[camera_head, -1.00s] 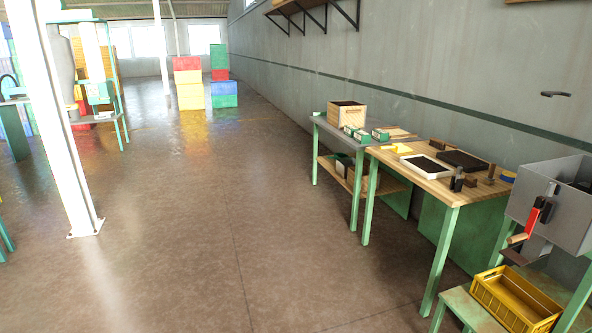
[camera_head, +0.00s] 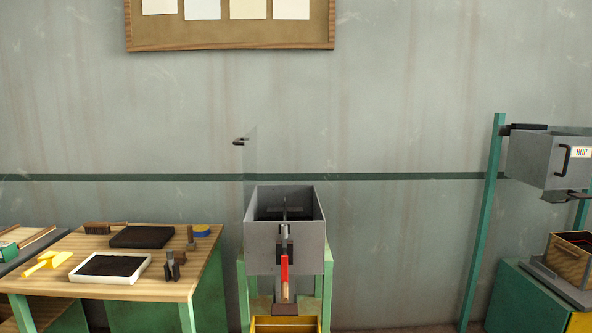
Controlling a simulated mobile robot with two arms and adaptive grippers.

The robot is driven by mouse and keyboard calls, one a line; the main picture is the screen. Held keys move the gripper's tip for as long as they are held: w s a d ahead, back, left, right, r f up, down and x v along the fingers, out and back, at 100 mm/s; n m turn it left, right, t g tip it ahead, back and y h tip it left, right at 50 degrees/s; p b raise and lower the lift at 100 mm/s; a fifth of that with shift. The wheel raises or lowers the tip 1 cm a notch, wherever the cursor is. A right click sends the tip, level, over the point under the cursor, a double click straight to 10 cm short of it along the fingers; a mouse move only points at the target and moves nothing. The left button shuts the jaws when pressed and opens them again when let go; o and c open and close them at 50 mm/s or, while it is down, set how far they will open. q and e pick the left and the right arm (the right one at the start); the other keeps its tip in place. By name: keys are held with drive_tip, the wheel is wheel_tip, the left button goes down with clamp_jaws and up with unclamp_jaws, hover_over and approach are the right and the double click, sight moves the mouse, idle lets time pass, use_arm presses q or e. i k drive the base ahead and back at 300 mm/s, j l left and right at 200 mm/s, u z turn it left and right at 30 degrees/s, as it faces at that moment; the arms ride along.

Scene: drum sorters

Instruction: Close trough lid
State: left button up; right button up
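The grey metal trough (camera_head: 262,250) stands in the lower middle of the head view, on a green stand. Its top is open and its dark inside shows. A thin grey panel (camera_head: 250,170), which looks like the lid, stands upright at the trough's left side, seen nearly edge-on. A dark handle (camera_head: 239,142) sticks out to the left from it. A lever with a red grip (camera_head: 284,268) is on the trough's front. Neither of my grippers is in view.
A yellow crate (camera_head: 284,325) sits below the trough. A wooden-topped bench (camera_head: 205,260) with trays and small tools stands to the left. At the right, a grey bin marked BOP (camera_head: 535,165) is by a green post (camera_head: 487,215).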

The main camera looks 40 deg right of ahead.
sight(246, 165)
drive_tip(key=i+j+z, duration=0.25)
drive_tip(key=j+z, duration=0.2)
drive_tip(key=i+j+z, duration=0.15)
drive_tip(key=j+z, duration=0.3)
drive_tip(key=i+j+z, duration=0.1)
drive_tip(key=j+z, duration=0.35)
drive_tip(key=j, duration=0.15)
drive_tip(key=j+z, duration=0.45)
drive_tip(key=i+j, duration=0.15)
drive_tip(key=i+j+z, duration=0.15)
drive_tip(key=j, duration=0.2)
